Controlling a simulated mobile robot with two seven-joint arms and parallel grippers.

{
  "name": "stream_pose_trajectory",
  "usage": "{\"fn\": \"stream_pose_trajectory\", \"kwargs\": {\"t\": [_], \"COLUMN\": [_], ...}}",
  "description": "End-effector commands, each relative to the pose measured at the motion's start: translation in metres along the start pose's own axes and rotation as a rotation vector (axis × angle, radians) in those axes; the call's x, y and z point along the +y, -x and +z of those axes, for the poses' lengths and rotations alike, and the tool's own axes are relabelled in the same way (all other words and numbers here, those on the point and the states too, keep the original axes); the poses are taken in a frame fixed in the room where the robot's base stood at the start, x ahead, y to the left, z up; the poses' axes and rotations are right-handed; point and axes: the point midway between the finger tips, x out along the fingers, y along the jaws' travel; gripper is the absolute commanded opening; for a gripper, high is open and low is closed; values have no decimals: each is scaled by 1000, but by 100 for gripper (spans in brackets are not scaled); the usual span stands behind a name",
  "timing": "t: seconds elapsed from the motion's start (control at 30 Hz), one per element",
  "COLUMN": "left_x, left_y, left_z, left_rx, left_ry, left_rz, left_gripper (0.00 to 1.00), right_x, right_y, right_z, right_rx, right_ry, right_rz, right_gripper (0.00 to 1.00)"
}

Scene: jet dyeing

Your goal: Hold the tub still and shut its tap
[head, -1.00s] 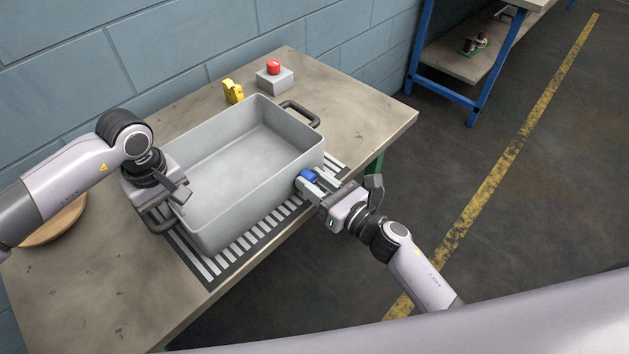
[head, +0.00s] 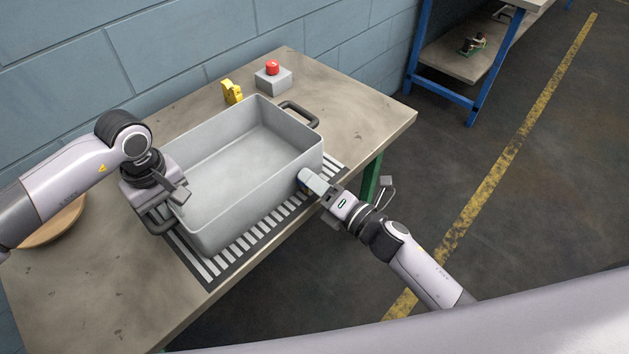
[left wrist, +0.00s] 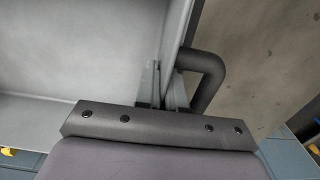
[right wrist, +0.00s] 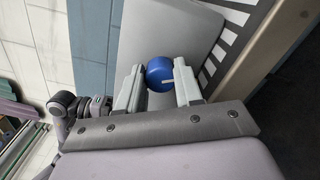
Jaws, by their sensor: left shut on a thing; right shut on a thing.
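The grey rectangular tub (head: 258,203) stands upright on the table and looks empty. My left gripper (head: 180,196) is shut on the tub's wall at its left end, beside the dark handle (left wrist: 213,72); one finger is inside the wall and one outside. The blue tap knob (right wrist: 160,72) is on the tub's front side near the right corner. My right gripper (right wrist: 157,90) is shut on this knob, with a finger on each side. A short white mark shows on the knob. In the head view the fingers mostly hide the knob.
The tub rests on a black-and-white striped mat (head: 222,270). Behind it are a yellow object (head: 232,92) and a grey box with a red button (head: 273,75). A round wooden piece (head: 55,225) lies at the left. The table's right end is clear.

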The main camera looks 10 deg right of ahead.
Motion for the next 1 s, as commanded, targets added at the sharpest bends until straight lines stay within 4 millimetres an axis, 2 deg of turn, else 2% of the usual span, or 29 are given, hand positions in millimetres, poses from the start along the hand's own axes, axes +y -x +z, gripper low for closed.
{"fn": "stream_pose_trajectory", "kwargs": {"t": [0.2,0.5,1.0], "left_x": [0,0,0], "left_y": [1,1,1], "left_z": [-1,-1,-1], "left_rx": [2,2,2], "left_ry": [1,2,2], "left_rz": [1,1,1], "left_gripper": [0,0,0], "right_x": [-1,-2,-2], "right_y": [0,0,0], "right_z": [0,0,0], "right_rx": [1,0,0], "right_ry": [-193,-391,-498], "right_rz": [0,-1,-2], "right_gripper": [4,4,4]}}
